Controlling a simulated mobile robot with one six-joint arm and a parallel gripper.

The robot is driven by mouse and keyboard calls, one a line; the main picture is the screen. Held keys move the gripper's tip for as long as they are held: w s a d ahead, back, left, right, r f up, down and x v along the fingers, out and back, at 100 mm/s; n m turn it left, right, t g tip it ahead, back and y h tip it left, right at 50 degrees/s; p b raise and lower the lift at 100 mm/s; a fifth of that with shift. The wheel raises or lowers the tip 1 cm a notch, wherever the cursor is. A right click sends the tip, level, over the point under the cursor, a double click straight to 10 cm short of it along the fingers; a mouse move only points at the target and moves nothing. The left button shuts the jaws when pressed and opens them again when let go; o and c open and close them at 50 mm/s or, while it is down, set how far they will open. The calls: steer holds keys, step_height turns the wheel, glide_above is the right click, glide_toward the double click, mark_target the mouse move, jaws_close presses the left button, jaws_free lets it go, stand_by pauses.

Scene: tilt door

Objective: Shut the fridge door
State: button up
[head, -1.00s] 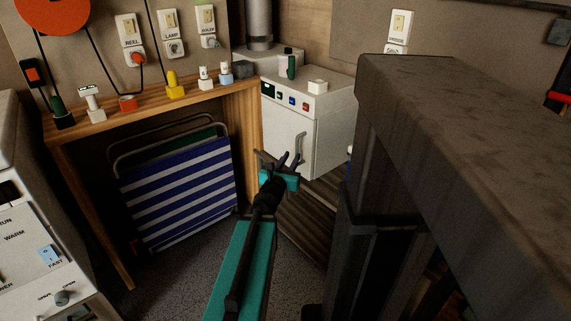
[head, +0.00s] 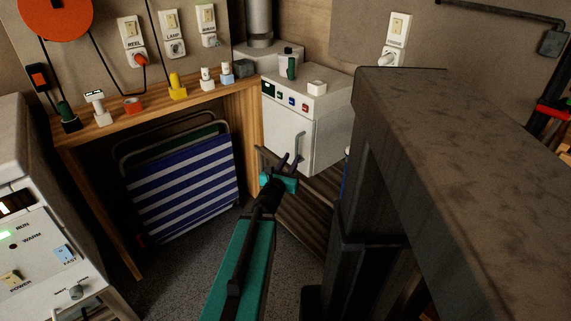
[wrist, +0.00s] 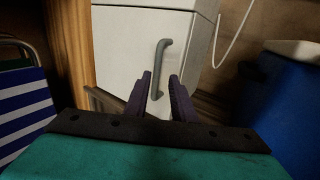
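The fridge looks to be the white cabinet (head: 325,115) at the back, right of the wooden bench. Its white door (head: 282,125) faces me with a grey bar handle (head: 300,146); door (wrist: 125,45) and handle (wrist: 161,68) also show in the wrist view. The door looks nearly flush, but I cannot tell whether a gap remains. My gripper (head: 281,160) is in front of the door's lower part. In the wrist view its dark fingers (wrist: 159,80) are apart, with the handle in line between their tips and nothing gripped. Whether they touch the door is unclear.
A wooden bench (head: 160,102) with a striped folding chair (head: 185,180) under it stands left. A large dark-topped block (head: 450,130) fills the right. A blue bin (wrist: 285,115) is right of the fridge in the wrist view. Grey floor (head: 195,265) is open below.

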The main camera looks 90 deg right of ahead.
steer(key=shift+w+a+r+p, duration=0.2)
steer(key=shift+a+p, duration=0.25)
steer(key=shift+p, duration=1.65)
steer(key=shift+w+a+r+p, duration=0.1)
steer(key=shift+w+a+p, duration=0.3)
steer(key=shift+p, duration=1.65)
steer(key=shift+b+v, duration=0.35)
steer(key=shift+v, duration=1.1)
steer(key=shift+s+f, duration=0.15)
steer(key=shift+f, duration=0.05)
